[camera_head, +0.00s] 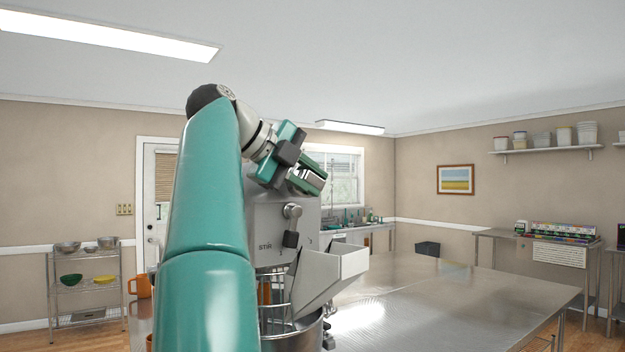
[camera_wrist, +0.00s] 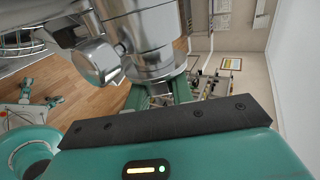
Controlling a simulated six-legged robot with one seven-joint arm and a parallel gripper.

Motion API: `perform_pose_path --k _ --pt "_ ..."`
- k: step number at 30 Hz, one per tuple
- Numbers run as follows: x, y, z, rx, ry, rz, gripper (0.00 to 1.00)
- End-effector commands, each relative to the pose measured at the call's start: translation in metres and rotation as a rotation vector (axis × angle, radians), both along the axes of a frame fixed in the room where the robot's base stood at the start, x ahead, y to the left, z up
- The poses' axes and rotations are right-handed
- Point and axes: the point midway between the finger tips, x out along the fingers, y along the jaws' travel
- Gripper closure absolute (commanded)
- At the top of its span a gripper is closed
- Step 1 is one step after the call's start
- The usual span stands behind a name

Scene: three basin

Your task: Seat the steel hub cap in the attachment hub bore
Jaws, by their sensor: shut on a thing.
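The grey stand mixer (camera_head: 268,220) stands on the steel table, with its head behind my arm. My gripper (camera_head: 312,180), teal and black, is at the upper front of the mixer head. It is shut, and a silvery surface shows at its jaws. In the wrist view, a shiny steel cylinder that looks like the attachment hub (camera_wrist: 140,28) fills the top, with a round side knob (camera_wrist: 97,62). My gripper's teal fingers (camera_wrist: 165,98) show just below the cylinder's rim. The steel hub cap is not clearly distinguishable there. Its contact with the bore is hidden.
A white chute (camera_head: 335,272) and the steel mixer bowl (camera_head: 295,338) are below my gripper. The steel table (camera_head: 440,295) is clear to the right. An orange mug (camera_head: 140,286) is at left. Wire shelves (camera_head: 85,285) and a side counter (camera_head: 490,236) stand farther off.

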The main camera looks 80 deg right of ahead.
Motion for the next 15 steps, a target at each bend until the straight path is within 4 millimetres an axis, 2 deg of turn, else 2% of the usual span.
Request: perform_pose_path --k 15 --pt "0.012 -0.011 -0.001 -0.001 -0.001 0.000 1.00"
